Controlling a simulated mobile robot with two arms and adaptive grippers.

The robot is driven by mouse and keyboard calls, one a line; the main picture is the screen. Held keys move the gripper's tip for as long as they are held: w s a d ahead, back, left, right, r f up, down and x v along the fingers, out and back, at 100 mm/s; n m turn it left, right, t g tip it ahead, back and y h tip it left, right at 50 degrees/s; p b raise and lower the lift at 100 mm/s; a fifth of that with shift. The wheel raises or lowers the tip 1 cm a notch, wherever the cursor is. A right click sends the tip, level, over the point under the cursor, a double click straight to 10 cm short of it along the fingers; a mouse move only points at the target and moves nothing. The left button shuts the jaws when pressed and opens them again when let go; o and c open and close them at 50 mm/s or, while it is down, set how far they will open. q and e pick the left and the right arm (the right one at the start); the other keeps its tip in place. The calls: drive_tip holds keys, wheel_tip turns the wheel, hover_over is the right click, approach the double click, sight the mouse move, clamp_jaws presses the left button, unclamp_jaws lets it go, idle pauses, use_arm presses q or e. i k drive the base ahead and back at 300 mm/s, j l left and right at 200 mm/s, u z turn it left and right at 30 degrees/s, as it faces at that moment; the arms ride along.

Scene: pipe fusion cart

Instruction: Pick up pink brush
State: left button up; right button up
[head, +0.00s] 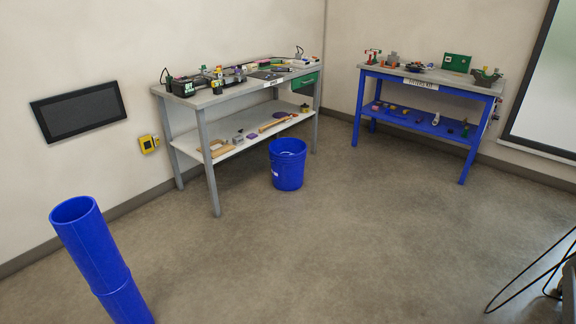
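I cannot make out a pink brush in the head view. The items on the benches are too small to tell apart for sure. A grey workbench (208,101) stands against the left wall with many small tools on top. Neither of my grippers is in view.
A blue bucket (287,165) stands on the floor before the grey bench. A tall blue pipe (95,250) rises at the lower left. Black cables (527,265) loop at the lower right edge. The floor (330,250) in the middle is clear.

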sight(265, 62)
drive_tip(key=i+u, duration=0.2)
drive_tip(key=i, duration=2.85)
